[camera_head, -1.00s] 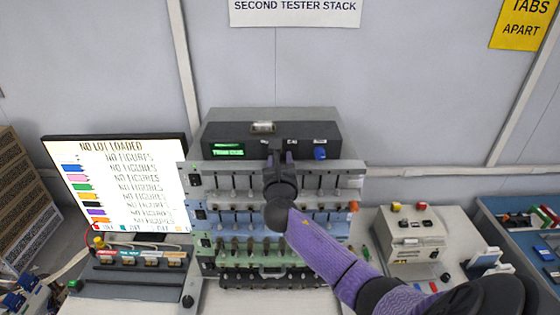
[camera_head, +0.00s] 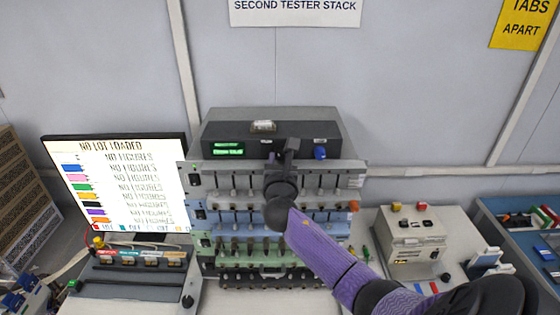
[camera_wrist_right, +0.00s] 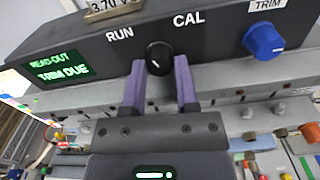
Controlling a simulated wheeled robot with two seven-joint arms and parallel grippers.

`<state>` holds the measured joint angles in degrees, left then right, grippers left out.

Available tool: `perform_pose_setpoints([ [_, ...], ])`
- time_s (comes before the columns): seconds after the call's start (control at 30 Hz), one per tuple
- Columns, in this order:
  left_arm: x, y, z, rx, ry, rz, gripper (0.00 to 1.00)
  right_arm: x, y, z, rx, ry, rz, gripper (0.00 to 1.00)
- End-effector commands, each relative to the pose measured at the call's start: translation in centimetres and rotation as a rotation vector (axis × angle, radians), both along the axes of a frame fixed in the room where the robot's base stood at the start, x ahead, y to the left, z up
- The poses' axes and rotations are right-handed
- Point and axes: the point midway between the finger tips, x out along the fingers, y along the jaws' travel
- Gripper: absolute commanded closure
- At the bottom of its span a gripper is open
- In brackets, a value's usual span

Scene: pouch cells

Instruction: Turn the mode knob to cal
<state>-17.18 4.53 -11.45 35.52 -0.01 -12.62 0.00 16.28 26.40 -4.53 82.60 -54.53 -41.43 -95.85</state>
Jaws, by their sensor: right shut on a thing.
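The black mode knob (camera_wrist_right: 159,57) sits on the front of the dark tester box (camera_wrist_right: 90,45), below and between the printed words RUN and CAL in the right wrist view. My right gripper (camera_wrist_right: 160,75) has its two purple fingers on either side of the knob and is shut on it. A small white mark shows on the knob's face; which word it points to is hard to tell. In the head view my right gripper (camera_head: 289,150) hides the knob. My left gripper is not in view.
A blue TRIM knob (camera_wrist_right: 263,40) is right of the mode knob. The green read-out (camera_wrist_right: 60,70) says TRIM DUE. Below are tester rows with several small levers (camera_head: 235,215). A monitor (camera_head: 120,180) stands left, a beige device (camera_head: 415,235) right.

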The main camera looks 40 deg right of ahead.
Motion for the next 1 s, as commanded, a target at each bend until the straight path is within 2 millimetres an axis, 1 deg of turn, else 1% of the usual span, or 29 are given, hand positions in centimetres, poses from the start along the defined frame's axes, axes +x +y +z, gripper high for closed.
perform_pose_setpoints([
  [0.2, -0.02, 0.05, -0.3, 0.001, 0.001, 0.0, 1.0, 0.0, 0.02, -0.12, 0.109, -0.091, 0.0, 1.0],
  [0.5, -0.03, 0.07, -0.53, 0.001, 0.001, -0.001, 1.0, 0.0, 0.01, -0.07, 0.203, -0.169, 0.0, 1.0],
  [1.0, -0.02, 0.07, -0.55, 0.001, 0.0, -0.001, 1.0, 0.0, 0.01, -0.05, 0.227, -0.19, 0.0, 1.0],
])
